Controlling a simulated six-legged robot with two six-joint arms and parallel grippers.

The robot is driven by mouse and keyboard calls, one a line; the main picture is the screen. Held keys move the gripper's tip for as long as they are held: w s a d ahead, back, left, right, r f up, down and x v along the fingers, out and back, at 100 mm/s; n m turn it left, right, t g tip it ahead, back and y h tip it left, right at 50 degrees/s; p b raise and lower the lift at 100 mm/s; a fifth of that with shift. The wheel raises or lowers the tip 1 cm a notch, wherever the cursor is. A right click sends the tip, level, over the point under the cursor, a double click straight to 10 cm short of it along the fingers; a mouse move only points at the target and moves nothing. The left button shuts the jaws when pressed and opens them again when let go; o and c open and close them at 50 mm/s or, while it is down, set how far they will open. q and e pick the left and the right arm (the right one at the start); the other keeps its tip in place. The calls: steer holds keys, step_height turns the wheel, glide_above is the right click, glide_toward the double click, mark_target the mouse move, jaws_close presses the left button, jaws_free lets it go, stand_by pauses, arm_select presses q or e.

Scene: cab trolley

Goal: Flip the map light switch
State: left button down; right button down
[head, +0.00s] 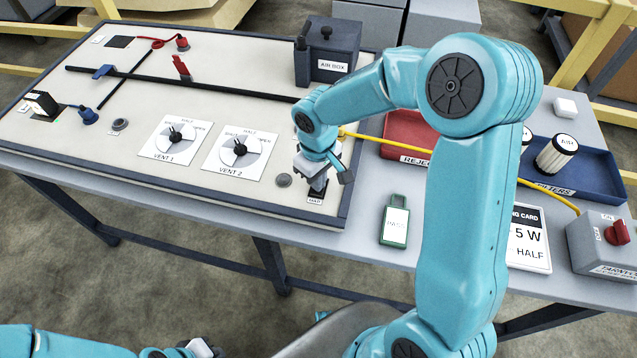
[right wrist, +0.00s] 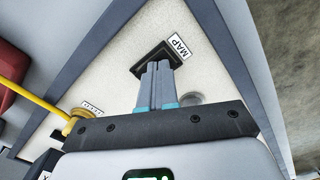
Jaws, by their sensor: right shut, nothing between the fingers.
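The map light switch is a small black plate (right wrist: 150,62) with a white MAP label (right wrist: 180,46) beside it, near the corner of the cream panel. In the head view its label (head: 315,201) shows just below my right gripper (head: 317,188), which covers most of the switch. My right gripper (right wrist: 156,68) is shut and empty, its fingertips over the plate. The fingers hide part of the switch, so I cannot tell its position or whether they touch it. My left gripper (head: 200,348) shows only partly at the bottom edge; its jaws are unclear.
The cream panel (head: 85,145) carries two vent dials (head: 174,134) (head: 239,148) and a grey round knob (head: 284,180) close to my right gripper. An air box (head: 330,58) stands behind. A yellow cable (head: 390,144), red tray (head: 400,126) and green-edged tag (head: 395,222) lie right.

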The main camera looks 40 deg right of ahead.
steer(key=shift+r, duration=0.1)
step_height(320, 180, up, 7)
steer(key=p, duration=0.5)
stand_by(0.4)
steer(key=shift+s, duration=0.1)
